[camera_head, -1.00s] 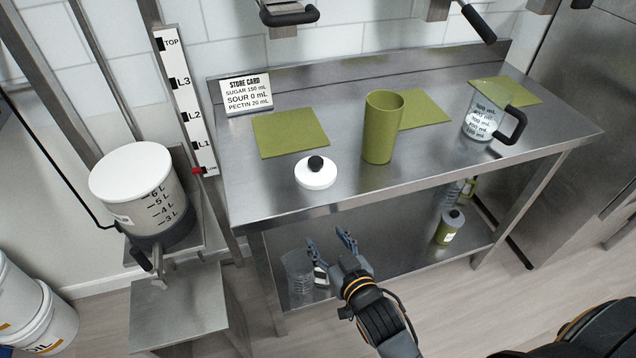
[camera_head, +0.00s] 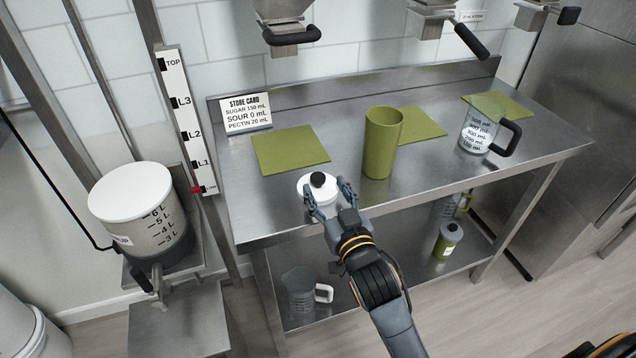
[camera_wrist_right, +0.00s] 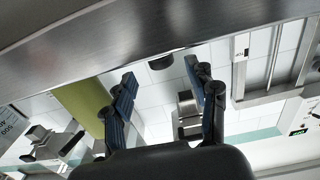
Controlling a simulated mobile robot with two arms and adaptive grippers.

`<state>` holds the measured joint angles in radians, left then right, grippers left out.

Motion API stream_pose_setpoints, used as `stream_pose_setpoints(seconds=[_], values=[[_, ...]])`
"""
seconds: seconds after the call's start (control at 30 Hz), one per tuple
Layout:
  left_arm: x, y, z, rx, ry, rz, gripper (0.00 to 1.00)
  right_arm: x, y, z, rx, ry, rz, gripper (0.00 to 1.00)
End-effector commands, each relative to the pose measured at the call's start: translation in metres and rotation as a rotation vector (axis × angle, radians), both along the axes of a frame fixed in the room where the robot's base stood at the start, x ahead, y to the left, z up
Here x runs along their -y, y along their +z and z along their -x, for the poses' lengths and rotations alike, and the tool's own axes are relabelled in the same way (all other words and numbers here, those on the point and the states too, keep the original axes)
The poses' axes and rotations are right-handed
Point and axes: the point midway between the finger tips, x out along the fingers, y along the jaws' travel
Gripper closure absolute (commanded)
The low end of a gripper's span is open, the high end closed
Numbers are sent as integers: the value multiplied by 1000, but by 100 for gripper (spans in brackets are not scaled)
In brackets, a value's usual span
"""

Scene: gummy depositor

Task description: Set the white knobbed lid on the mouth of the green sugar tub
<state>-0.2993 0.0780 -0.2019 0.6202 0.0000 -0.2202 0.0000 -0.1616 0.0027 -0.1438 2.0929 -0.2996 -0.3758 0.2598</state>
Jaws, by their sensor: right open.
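The white lid (camera_head: 316,186) with its black knob lies on the steel table near the front edge, left of the tub. The green sugar tub (camera_head: 381,146) stands upright on the table with its mouth open and bare. My right gripper (camera_head: 325,198) is open in front of the lid, its fingers spread towards it and overlapping the lid's lower edge in the head view; I cannot tell whether they touch. In the right wrist view the open fingers (camera_wrist_right: 165,100) have nothing between them up close, and part of the green tub (camera_wrist_right: 85,110) shows at left. My left gripper is not in view.
A clear jug (camera_head: 480,132) stands at the table's right. Green mats (camera_head: 290,150) and a store card (camera_head: 246,113) lie or stand towards the back. A tank (camera_head: 140,215) stands left of the table. The lower shelf holds another jug (camera_head: 300,290) and a green-labelled bottle (camera_head: 447,241).

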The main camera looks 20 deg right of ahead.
Motion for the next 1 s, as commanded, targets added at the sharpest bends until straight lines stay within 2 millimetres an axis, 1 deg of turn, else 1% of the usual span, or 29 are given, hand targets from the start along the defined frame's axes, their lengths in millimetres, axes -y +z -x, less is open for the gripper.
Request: stream_pose_setpoints(seconds=[0.2,0.3,0.4,0.6,0.67,0.7,0.77,0.8,0.83,1.0], values=[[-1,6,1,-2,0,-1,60,-4,1,-32,3,0,2,42],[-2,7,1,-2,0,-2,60,-4,0,-44,1,0,1,42],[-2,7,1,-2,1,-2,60,-4,0,-48,1,0,1,42],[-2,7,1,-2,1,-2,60,-4,-1,-48,1,0,1,42],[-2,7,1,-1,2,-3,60,-4,-1,-48,1,1,1,54],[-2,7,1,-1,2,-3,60,-4,-1,-48,1,1,1,62],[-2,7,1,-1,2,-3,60,-4,-1,-48,1,1,1,75],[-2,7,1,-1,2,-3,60,-4,-1,-48,1,1,1,83],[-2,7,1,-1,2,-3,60,-4,-1,-48,1,1,1,86],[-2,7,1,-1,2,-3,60,-4,-1,-48,1,1,1,86]])
